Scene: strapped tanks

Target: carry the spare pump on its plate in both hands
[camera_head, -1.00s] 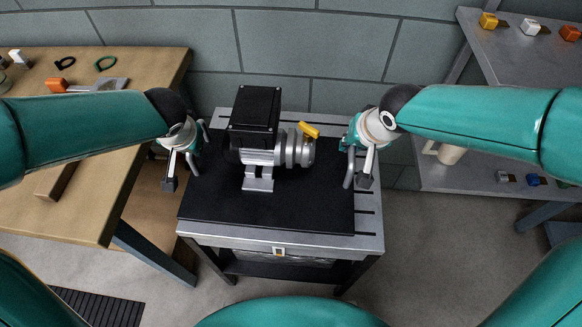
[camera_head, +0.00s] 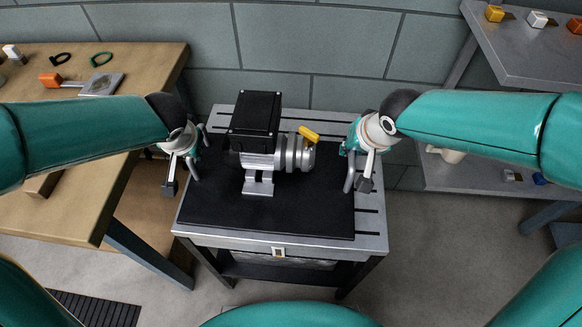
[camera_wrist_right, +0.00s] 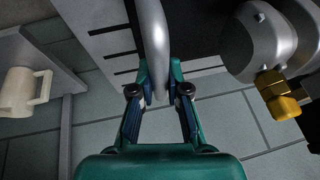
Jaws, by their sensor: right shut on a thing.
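The grey spare pump (camera_head: 262,160) has a black box on top and a yellow lever, and stands upright on a black plate (camera_head: 300,210). The plate is over the slotted grey top of a cart (camera_head: 370,215); I cannot tell whether it touches. My right gripper (camera_head: 354,160) is shut on the grey handle (camera_head: 349,178) at the plate's right end. The wrist view shows the handle (camera_wrist_right: 153,40) between the fingers (camera_wrist_right: 160,100). My left gripper (camera_head: 190,155) is at the left handle (camera_head: 194,168); its fingers are too small and hidden to read.
A wooden bench (camera_head: 90,205) stands close on the left, with an orange-handled tool (camera_head: 50,79) and rings. A grey shelf unit (camera_head: 535,60) on the right holds small coloured blocks. A pale mug (camera_wrist_right: 25,90) shows there. A block wall (camera_head: 310,50) is behind. Floor shows in front.

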